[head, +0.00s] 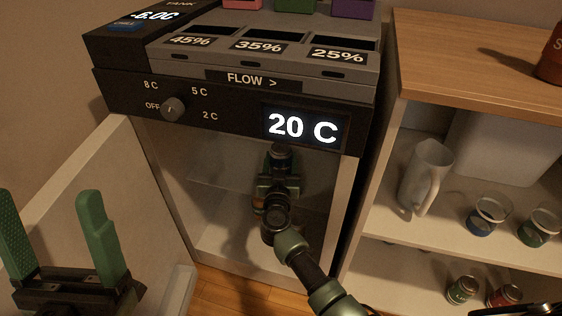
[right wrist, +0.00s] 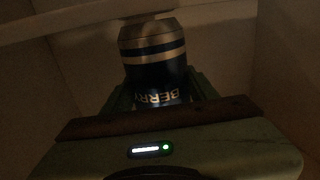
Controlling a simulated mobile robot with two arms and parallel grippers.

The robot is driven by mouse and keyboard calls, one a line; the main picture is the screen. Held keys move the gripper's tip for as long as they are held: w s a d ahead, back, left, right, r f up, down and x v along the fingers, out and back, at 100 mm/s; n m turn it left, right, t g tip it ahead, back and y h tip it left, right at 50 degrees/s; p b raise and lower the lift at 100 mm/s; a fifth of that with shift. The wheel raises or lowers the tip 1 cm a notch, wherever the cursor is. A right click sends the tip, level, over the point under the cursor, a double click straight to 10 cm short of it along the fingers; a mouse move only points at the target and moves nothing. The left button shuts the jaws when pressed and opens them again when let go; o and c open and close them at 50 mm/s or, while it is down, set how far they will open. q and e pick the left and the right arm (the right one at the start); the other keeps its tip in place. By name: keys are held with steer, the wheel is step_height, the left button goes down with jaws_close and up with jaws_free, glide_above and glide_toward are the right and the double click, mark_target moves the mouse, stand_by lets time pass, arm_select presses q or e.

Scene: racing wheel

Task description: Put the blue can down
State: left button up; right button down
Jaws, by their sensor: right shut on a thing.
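The blue can (right wrist: 155,65) has a silver top, pale bands and the lettering "BERRY". It is upright between the fingers of my right gripper (right wrist: 155,95) in the right wrist view, and the gripper is shut on it. In the head view my right gripper (head: 278,178) reaches inside the open cooler (head: 215,235), and the can (head: 279,153) shows only as a dark shape beyond it. Whether the can's base touches a shelf is hidden. My left gripper (head: 60,240) is open and empty at the lower left, its green fingers wide apart.
The cooler door (head: 80,180) stands open at the left. A front panel (head: 225,100) with a dial and a "20 C" display lies above the opening. The cooler interior is dim.

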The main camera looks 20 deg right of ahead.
steer(key=shift+f, duration=0.1)
steer(key=shift+c, duration=2.2)
jaws_free()
